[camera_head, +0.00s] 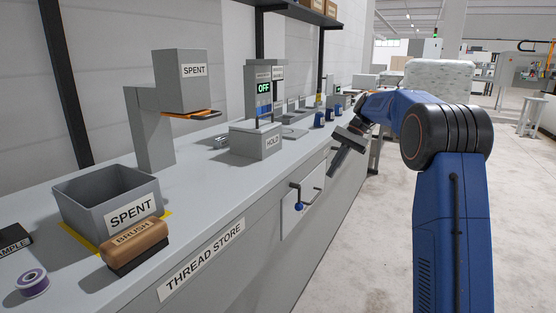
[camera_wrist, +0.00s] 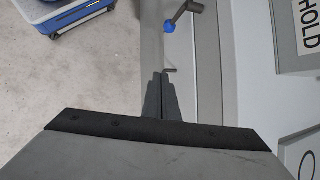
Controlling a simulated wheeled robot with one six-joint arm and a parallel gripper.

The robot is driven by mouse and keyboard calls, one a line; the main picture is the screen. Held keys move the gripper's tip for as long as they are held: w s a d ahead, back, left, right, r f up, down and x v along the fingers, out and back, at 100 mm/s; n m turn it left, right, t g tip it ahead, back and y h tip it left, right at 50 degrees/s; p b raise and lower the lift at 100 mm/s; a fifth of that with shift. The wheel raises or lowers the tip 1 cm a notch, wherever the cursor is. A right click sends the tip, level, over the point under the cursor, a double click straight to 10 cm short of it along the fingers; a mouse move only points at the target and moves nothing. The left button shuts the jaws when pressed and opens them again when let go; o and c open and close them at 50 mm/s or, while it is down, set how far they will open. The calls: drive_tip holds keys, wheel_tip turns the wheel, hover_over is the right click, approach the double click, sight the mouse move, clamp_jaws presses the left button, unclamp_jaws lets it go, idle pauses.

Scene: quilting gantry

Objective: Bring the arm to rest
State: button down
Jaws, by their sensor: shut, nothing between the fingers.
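My blue arm stands at the right in the head view, bent so that its forearm reaches left and down toward the front of the long grey counter (camera_head: 225,175). My gripper (camera_head: 334,174) is at its end, pointing down in front of the cabinet face. In the wrist view the two dark fingers (camera_wrist: 161,98) lie together, shut with nothing between them. The gripper appears apart from the counter; the exact gap cannot be told.
The counter holds a grey SPENT bin (camera_head: 70,205), a brush (camera_head: 134,245), a purple spool (camera_head: 32,282) and a HOLD block (camera_head: 257,140). A lever with a blue knob (camera_head: 299,206) juts from the cabinet front, also in the wrist view (camera_wrist: 170,26).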

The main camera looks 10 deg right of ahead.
drive_tip(key=s+a+r+n+t+h, duration=0.2)
drive_tip(key=s, duration=1.1)
drive_tip(key=s+a+r+n+t+h, duration=0.1)
drive_tip(key=s+t+h, duration=0.1)
drive_tip(key=s, duration=1.1)
drive_tip(key=s+f+n+t+h, duration=0.1)
drive_tip(key=s+f, duration=0.3)
drive_tip(key=s, duration=0.3)
drive_tip(key=s+d+f+n+t, duration=0.1)
drive_tip(key=s+f, duration=0.3)
drive_tip(key=s, duration=0.4)
drive_tip(key=s+d+f+n+t+h, duration=0.1)
drive_tip(key=s+f+n, duration=0.2)
drive_tip(key=s, duration=0.5)
drive_tip(key=shift+f+h, duration=0.3)
drive_tip(key=shift+f, duration=0.4)
drive_tip(key=c, duration=2.5)
unclamp_jaws()
